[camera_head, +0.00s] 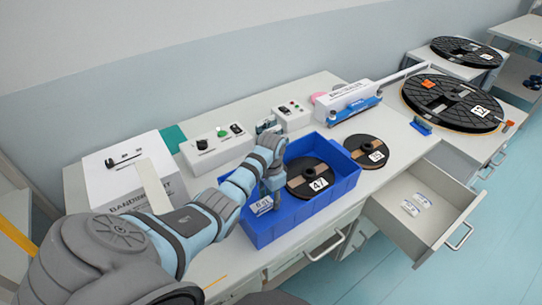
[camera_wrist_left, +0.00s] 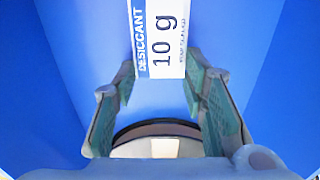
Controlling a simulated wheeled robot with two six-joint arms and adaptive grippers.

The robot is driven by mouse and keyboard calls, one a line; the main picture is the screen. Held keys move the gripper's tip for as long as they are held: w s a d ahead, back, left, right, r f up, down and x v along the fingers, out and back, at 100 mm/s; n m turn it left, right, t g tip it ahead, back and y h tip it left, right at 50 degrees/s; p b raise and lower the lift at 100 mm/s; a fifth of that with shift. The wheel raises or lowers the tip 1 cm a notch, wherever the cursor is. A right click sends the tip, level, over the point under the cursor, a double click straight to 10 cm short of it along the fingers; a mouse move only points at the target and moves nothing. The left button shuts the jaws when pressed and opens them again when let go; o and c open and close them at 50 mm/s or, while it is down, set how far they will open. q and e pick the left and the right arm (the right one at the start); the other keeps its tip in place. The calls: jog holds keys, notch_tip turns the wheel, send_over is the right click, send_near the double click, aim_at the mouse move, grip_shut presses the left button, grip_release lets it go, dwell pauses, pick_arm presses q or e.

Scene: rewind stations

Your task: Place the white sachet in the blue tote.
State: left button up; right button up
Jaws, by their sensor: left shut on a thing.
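The white sachet (camera_head: 262,206), printed "DESICCANT 10 g", is between the fingertips of my left gripper (camera_head: 268,195). In the left wrist view the sachet (camera_wrist_left: 160,40) stands out past the fingers (camera_wrist_left: 161,72), which are shut on it. The blue tote (camera_head: 312,208) stands on the bench, and its blue surfaces surround the sachet in the left wrist view. The sachet is at the tote's left part; whether it touches the floor I cannot tell. A black reel (camera_head: 307,167) marked 47 lies in the tote, right of my gripper. My right gripper is out of view.
A reel (camera_head: 366,150) marked 39 lies right of the tote. An open drawer (camera_head: 447,232) at right holds two small white packets (camera_head: 416,204). Control boxes (camera_head: 217,148) and a white bander (camera_head: 130,170) stand behind and left. A large reel (camera_head: 452,102) lies at far right.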

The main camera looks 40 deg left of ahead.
aim_at(271, 200)
pick_arm(q)
jog(key=shift+f, duration=0.15)
jog(key=o, duration=0.9)
jog(key=shift+c, duration=0.2)
notch_tip(271, 200, up, 12)
jog(key=p, duration=0.2)
jog(key=shift+r, duration=0.25)
